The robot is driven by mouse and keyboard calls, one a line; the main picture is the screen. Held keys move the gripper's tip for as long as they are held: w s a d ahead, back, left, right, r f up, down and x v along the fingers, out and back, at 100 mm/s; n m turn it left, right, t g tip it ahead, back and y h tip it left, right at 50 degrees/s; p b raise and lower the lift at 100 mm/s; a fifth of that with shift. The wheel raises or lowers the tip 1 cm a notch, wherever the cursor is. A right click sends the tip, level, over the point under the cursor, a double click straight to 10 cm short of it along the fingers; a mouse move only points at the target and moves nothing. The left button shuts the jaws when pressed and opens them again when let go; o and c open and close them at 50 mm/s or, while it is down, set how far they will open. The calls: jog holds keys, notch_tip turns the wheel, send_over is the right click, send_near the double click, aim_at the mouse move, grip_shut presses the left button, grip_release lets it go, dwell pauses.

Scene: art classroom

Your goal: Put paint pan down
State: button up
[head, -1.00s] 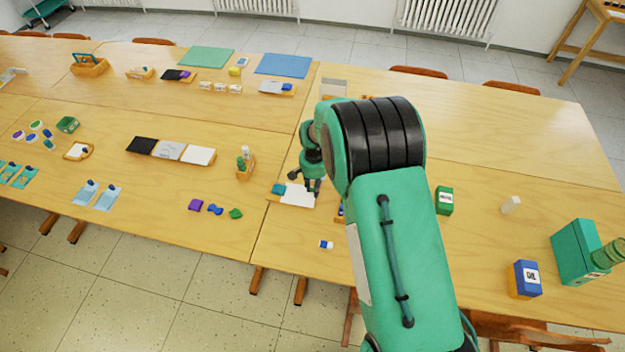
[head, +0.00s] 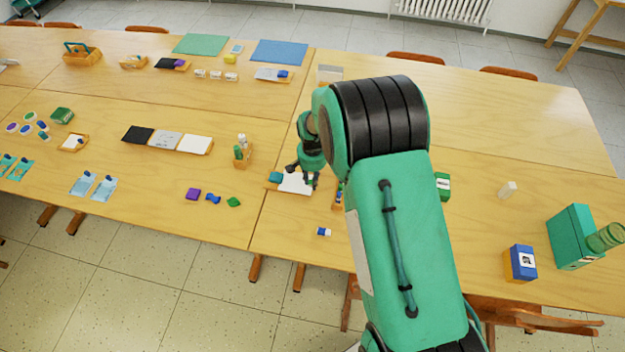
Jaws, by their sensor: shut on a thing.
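My gripper (head: 303,182) is low over a white sheet on a small tray, left of my arm's large joint. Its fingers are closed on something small. The paint pan is mostly hidden by the fingers, and I cannot make out its shape or colour. The white sheet (head: 291,188) lies flat, with a teal block (head: 275,177) at its left end. I cannot tell whether the held thing touches the sheet.
A small blue and white item (head: 323,231) lies in front of the sheet. A wooden holder with bottles (head: 243,154) stands to the left. Several round coloured pans (head: 26,127) sit far left.

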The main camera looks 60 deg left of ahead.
jog(key=shift+r, duration=0.1)
jog(key=shift+w+d+r+p, duration=0.3)
jog(key=shift+r+p, duration=0.3)
jog(key=shift+p, duration=0.55)
jog(key=shift+w+d+r+p, duration=0.15)
jog(key=shift+d+r+p, duration=0.4)
jog(key=shift+p, duration=0.55)
jog(key=shift+w+d+r+p, duration=0.25)
jog(key=shift+r+p, duration=0.45)
jog(key=shift+p, duration=0.45)
jog(key=shift+a, duration=0.1)
jog(key=w+a, duration=0.3)
jog(key=a, duration=0.4)
jog(key=w+a+f, duration=0.1)
jog(key=w+a, duration=0.3)
jog(key=a, duration=0.3)
jog(key=shift+a+f, duration=0.2)
jog(key=shift+f, duration=0.05)
jog(key=shift+s, duration=0.1)
jog(key=shift+f, duration=0.1)
jog(key=shift+f, duration=1.7)
